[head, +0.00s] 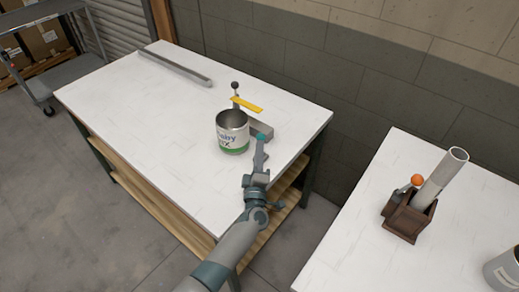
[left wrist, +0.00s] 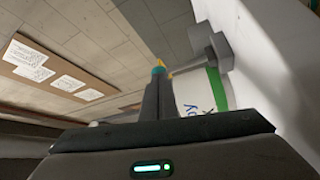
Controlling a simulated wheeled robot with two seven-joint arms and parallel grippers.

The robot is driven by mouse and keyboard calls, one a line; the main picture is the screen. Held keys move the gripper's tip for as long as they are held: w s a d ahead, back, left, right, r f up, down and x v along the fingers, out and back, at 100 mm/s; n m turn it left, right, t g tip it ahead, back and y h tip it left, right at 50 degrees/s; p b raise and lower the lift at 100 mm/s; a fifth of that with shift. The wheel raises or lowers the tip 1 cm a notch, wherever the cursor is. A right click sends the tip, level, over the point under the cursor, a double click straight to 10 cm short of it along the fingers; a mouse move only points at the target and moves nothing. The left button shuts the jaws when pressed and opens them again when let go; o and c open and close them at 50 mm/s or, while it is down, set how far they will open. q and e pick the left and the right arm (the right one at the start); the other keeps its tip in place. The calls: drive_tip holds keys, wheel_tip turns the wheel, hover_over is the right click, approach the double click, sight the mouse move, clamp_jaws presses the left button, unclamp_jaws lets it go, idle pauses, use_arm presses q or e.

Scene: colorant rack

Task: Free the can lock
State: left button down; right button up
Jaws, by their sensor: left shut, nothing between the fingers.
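An open metal can (head: 233,137) with a white and green label stands upright on the white table. A yellow bar (head: 246,104) lies level just behind its rim, beside a short post with a dark knob (head: 235,86). A grey block (head: 262,130) sits behind and right of the can. My left gripper (head: 261,141) is shut and empty, close to the can's right side and in front of the block. In the left wrist view my closed fingers (left wrist: 158,80) point toward a yellow tip, with the can's label (left wrist: 216,92) beside them. Contact cannot be told.
A long grey bar (head: 175,67) lies at the table's back left. The table's front left (head: 150,150) is clear. A second white table at right holds a brown holder (head: 403,222) with a tube (head: 440,178) and an orange-knobbed lever (head: 417,180), and a grey can (head: 504,271).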

idle(0.4)
use_arm(q)
drive_tip(key=shift+w+a+r+n+p, duration=0.1)
drive_tip(key=shift+a+n+p, duration=0.1)
drive_tip(key=shift+n+p, duration=0.15)
drive_tip(key=shift+a+r+g, duration=0.1)
drive_tip(key=shift+g, duration=0.2)
drive_tip(key=w+a, duration=0.2)
drive_tip(key=a, duration=0.1)
drive_tip(key=shift+w+a+n+b, duration=0.1)
drive_tip(key=shift+w+n+b, duration=0.05)
drive_tip(key=shift+n+b, duration=0.15)
drive_tip(key=shift+r, duration=0.2)
idle(0.4)
